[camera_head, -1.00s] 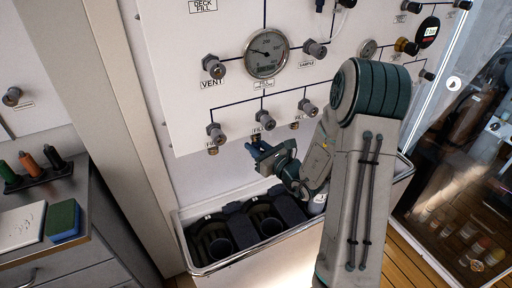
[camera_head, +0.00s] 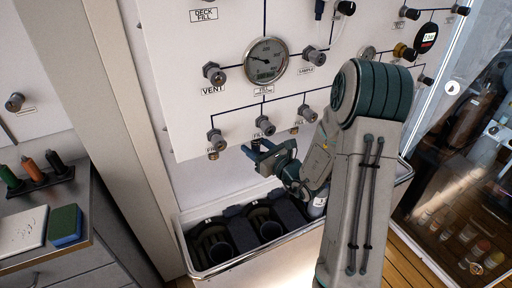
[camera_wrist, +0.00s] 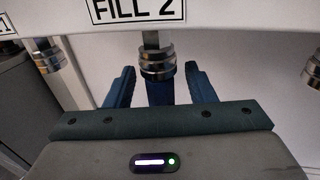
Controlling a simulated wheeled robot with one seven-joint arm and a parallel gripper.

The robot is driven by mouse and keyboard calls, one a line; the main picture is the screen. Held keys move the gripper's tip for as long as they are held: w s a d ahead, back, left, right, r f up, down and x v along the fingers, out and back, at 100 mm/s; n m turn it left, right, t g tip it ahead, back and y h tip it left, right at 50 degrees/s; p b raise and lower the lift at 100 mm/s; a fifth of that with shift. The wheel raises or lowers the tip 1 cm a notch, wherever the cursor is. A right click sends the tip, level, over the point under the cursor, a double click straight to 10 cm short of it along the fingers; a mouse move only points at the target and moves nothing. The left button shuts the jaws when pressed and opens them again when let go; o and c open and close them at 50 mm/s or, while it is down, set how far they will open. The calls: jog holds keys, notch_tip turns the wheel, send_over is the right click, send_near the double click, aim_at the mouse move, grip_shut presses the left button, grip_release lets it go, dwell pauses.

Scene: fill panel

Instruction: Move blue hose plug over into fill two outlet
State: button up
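The fill two outlet (camera_wrist: 157,60) is a metal fitting under the "FILL 2" label in the wrist view. The dark blue hose plug (camera_wrist: 160,93) is directly below it, upright and in line with it, seemingly joined to it. The plug's lower part is hidden behind my gripper's body. My gripper (camera_wrist: 161,88) is open, with one blue finger on each side of the plug and a visible gap on both sides. In the head view my gripper (camera_head: 258,148) is just below the panel's middle lower outlet, with a small dark part of the plug between its fingers.
Neighbouring metal outlets (camera_wrist: 47,60) flank the fill two outlet. Below the panel stands a bin (camera_head: 222,264) with dark round holders. A counter at left holds coloured bottles (camera_head: 31,168) and a sponge (camera_head: 65,225). A glass-fronted cabinet (camera_head: 470,180) is at right.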

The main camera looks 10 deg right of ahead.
jog(key=p+v, duration=0.2)
jog(key=v, duration=0.9)
jog(key=shift+s+d, duration=0.3)
jog(key=p+v, duration=0.2)
jog(key=p, duration=0.3)
jog(key=shift+a, duration=0.1)
